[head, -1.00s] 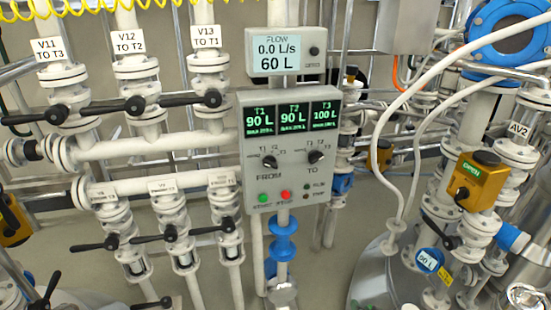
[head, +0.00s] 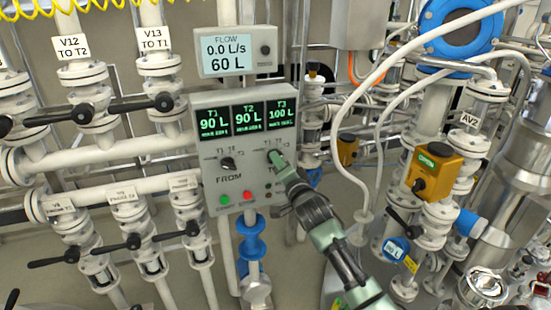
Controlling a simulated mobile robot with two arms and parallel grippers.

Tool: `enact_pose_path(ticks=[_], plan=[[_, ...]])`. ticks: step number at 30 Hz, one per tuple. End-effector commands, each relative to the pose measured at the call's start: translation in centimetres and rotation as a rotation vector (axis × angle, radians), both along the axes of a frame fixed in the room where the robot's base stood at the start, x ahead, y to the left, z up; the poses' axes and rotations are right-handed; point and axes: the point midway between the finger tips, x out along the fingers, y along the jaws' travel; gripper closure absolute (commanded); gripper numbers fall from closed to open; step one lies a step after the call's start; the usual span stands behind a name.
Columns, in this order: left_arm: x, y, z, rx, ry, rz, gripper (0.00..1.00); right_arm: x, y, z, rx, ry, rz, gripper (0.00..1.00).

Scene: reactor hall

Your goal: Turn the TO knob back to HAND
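The grey control panel (head: 258,182) stands in the middle of the head view. Its T1, T2 and T3 displays read 90 L, 90 L and 100 L. The black FROM knob (head: 228,164) is in plain view on the left. My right gripper (head: 276,158) comes from the lower right, with its fingertips at the TO knob's place. It covers that knob and the TO label, so the knob's pointing direction is hidden. Whether the fingers are closed around the knob cannot be told. My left gripper is not in view.
A green button (head: 225,200) and a red button (head: 248,196) sit low on the panel, left of my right gripper. The flow meter (head: 238,52) above reads 0.0 L/s and 60 L. Valves with black handles (head: 155,102) crowd the left. A yellow actuator (head: 432,172) stands right.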

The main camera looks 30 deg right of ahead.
Motion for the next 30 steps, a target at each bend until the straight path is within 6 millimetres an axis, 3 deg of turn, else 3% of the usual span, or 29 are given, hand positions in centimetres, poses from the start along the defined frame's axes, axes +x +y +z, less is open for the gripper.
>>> enact_pose_path(ticks=[6, 14, 18, 30], plan=[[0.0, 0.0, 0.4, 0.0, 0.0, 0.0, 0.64, 1.7, -0.4, 0.0, 0.0, 0.0, 0.0, 0.67], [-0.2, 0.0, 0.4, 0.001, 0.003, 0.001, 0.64, 1.8, -0.4, -0.1, -0.001, 0.002, 0.0, 0.67], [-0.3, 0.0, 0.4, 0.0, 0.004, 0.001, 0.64, 1.8, -0.4, -0.1, -0.001, 0.002, 0.0, 1.0], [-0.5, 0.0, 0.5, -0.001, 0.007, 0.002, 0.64, 1.8, -0.4, -0.1, -0.034, 0.011, 0.0, 1.0]])
